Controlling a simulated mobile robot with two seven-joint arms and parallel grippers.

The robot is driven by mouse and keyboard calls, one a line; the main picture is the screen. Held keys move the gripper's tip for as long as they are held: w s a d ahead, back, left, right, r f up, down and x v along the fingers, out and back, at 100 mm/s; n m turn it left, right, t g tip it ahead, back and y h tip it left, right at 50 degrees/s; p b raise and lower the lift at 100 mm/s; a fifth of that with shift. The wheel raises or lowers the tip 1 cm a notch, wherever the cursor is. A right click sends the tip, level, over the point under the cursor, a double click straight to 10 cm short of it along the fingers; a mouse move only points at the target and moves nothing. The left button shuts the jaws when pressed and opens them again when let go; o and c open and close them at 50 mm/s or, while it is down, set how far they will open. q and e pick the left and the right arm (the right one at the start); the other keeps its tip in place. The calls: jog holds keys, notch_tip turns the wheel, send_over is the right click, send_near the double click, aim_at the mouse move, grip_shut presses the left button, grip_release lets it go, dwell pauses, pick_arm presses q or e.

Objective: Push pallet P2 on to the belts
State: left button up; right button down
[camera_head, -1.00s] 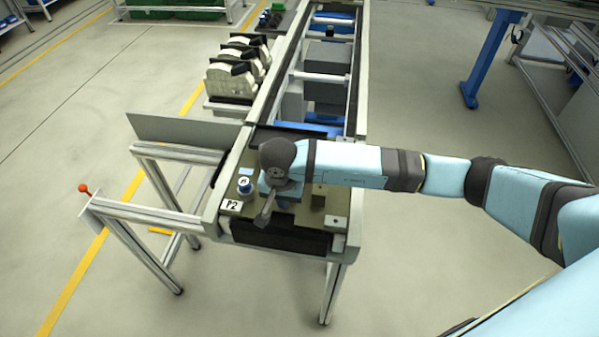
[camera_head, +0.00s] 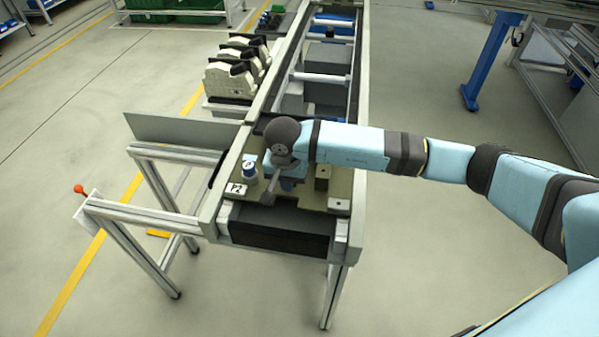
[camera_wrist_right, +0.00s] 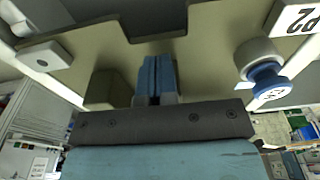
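Pallet P2 (camera_head: 340,190) is an olive plate with a white P2 label (camera_head: 236,188) at its near left corner. It lies at the near end of the conveyor frame, between the side rails. It carries a blue-and-white round part (camera_head: 249,167) and a small olive block (camera_head: 322,178). My right gripper (camera_head: 288,182) is over the pallet, partly hidden by its wrist. In the right wrist view its blue fingers (camera_wrist_right: 157,66) are together with nothing between them, close to the pallet (camera_wrist_right: 105,62). Contact with the pallet cannot be told. My left gripper is out of view.
The conveyor frame (camera_head: 357,105) runs away from me, with crossbars beyond the pallet. A side stand with a grey plate (camera_head: 180,130) joins it on the left. Cream-and-black parts (camera_head: 232,78) stand along its left side.

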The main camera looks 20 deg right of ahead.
jog(key=shift+w+d+b, duration=0.55)
jog(key=shift+w, duration=0.3)
jog(key=shift+w+d+b, duration=0.5)
jog(key=shift+w+d, duration=0.1)
jog(key=shift+w, duration=0.25)
jog(key=shift+w+d+b, duration=0.55)
jog(key=shift+w, duration=0.3)
jog(key=shift+w+d+b, duration=0.6)
jog(key=shift+w, duration=0.25)
jog(key=shift+w+d+b, duration=0.55)
jog(key=shift+w+d, duration=0.05)
jog(key=shift+w, duration=0.25)
jog(key=shift+s+a+r+p, duration=0.25)
jog(key=shift+s+r+p, duration=0.05)
jog(key=shift+s, duration=0.05)
jog(key=shift+s+a+r+p, duration=0.2)
jog(key=shift+s+a+r, duration=0.15)
jog(key=shift+s, duration=0.15)
jog(key=shift+s+a+r+p, duration=0.2)
jog(key=shift+s+a+r, duration=0.15)
jog(key=shift+s, duration=0.1)
jog(key=shift+r+p, duration=1.45)
jog(key=shift+r, duration=2.6)
jog(key=shift+f, duration=0.1)
